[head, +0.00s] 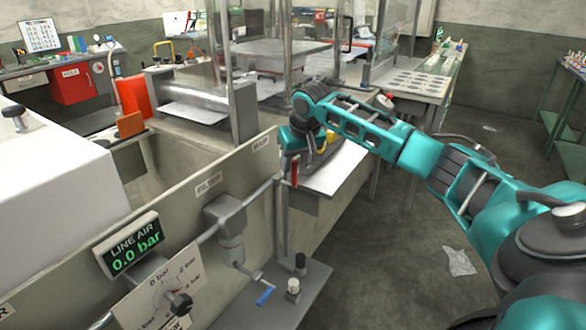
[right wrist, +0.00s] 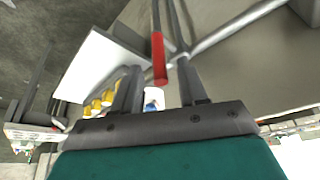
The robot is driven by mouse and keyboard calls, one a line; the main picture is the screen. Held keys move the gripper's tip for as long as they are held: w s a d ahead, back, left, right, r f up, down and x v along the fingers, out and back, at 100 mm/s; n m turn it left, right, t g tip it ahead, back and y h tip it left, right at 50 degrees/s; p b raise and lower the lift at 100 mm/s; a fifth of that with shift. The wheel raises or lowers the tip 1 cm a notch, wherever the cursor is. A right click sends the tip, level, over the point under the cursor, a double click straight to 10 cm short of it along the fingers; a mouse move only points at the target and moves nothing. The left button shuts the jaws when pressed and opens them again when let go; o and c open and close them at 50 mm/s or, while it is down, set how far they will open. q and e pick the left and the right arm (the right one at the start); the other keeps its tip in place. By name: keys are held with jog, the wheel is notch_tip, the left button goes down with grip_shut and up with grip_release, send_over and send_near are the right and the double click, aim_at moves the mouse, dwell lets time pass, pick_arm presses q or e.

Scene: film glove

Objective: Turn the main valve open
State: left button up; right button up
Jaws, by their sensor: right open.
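The main valve's red handle (head: 294,172) hangs below the MAIN label (head: 261,143) on the grey panel in the head view. In the right wrist view the red handle (right wrist: 158,58) lies in the gap between the fingers of my right gripper (right wrist: 160,75). The gripper is open, with space visible on both sides of the handle; I cannot tell whether a finger touches it. In the head view my teal right hand (head: 290,138) is just above the handle, and its fingers are hard to make out. My left gripper is not in view.
A LINE AIR display (head: 133,246) reads 0.0 bar, above a regulator dial (head: 162,288). A white shelf (head: 330,172) is behind the valve.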

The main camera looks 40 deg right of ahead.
aim_at(293, 168)
jog(key=shift+x, duration=1.6)
grip_shut()
